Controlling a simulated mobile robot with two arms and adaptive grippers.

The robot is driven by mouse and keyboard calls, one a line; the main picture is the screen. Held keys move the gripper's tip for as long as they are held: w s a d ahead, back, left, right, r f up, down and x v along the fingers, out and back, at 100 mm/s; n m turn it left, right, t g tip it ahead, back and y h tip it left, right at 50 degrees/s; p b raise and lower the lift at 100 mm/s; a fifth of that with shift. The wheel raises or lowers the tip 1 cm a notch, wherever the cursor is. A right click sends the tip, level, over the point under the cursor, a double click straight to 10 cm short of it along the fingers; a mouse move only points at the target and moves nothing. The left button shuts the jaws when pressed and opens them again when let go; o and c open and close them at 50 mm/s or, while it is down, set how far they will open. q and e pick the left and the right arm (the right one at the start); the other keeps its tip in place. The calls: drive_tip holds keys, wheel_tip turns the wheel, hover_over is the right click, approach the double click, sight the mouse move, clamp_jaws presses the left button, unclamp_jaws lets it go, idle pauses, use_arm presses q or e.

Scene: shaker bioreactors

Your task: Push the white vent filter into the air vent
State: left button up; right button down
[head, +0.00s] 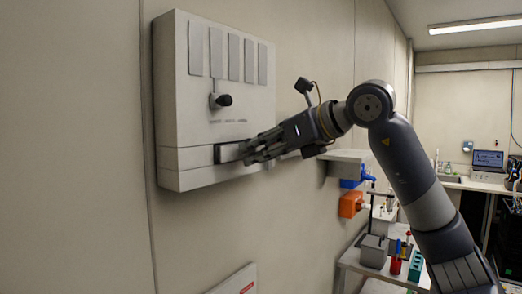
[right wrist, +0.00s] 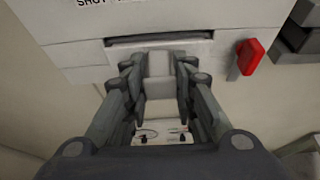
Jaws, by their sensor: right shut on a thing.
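A pale grey box (head: 175,120) is fixed to the wall in the head view, with a dark slot-like opening (head: 229,152) low on its front, the likely air vent. The slot also shows near the top of the right wrist view (right wrist: 160,38). My right gripper (head: 252,152) is at this slot, reaching in from the right. In the right wrist view its fingers (right wrist: 159,68) are closed on a white block, the vent filter (right wrist: 159,88), just in front of the slot. Whether the filter's front edge is inside the slot cannot be told. My left gripper is not in view.
The box carries several vertical strips (head: 234,57) and a black-knobbed lever (head: 222,101) above the slot. A red part (right wrist: 250,57) sits right of the slot. A shelf (head: 345,156), an orange bin (head: 350,204) and a cart with containers (head: 374,251) stand to the right.

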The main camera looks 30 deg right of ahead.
drive_tip(key=shift+w+a, duration=0.15)
drive_tip(key=shift+w, duration=0.25)
drive_tip(key=c, duration=1.2)
unclamp_jaws()
drive_tip(key=shift+c, duration=0.2)
drive_tip(key=v, duration=1.2)
